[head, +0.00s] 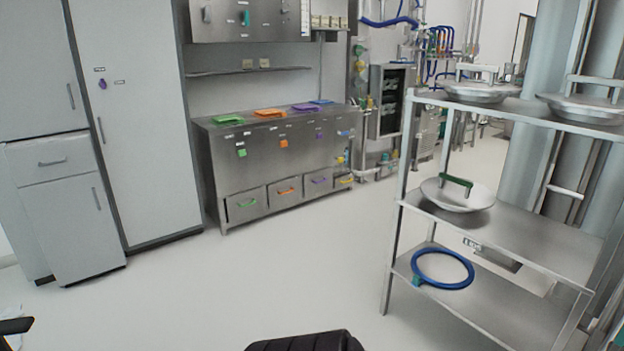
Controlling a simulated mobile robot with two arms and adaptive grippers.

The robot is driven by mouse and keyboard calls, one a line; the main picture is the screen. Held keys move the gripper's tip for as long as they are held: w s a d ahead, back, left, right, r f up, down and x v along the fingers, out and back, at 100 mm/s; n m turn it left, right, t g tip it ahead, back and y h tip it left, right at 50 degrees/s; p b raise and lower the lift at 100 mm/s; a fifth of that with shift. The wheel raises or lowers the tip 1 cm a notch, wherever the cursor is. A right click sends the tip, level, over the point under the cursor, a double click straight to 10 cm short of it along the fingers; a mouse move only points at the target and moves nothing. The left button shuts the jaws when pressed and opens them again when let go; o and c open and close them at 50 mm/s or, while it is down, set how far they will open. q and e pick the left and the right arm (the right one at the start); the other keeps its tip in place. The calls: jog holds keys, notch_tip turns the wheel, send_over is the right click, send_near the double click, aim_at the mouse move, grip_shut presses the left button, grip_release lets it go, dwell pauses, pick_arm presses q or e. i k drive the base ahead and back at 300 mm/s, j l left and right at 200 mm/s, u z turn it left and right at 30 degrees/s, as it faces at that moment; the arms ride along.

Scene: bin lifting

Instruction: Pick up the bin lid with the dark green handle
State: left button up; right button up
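The bin lid with the dark green handle (457,196) is a round, shallow metal lid. It lies on the middle shelf of the metal rack at the right, handle up, near the shelf's left end. Nothing touches it from above. A dark piece at the lower left edge appears to be part of my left gripper (16,326); it is cut off by the frame and far from the lid, and its opening cannot be seen. My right gripper is not in view.
The metal rack (540,245) holds two lids with grey handles, a left one (480,91) and a right one (583,107), on top. A blue ring (442,283) is on its lower shelf. A steel cabinet (285,158) stands behind. The floor (230,290) left of the rack is clear.

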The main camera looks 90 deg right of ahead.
aim_at(451, 193)
jog(key=z, duration=3.7)
jog(key=i+j+z, duration=0.15)
jog(key=i, duration=0.8)
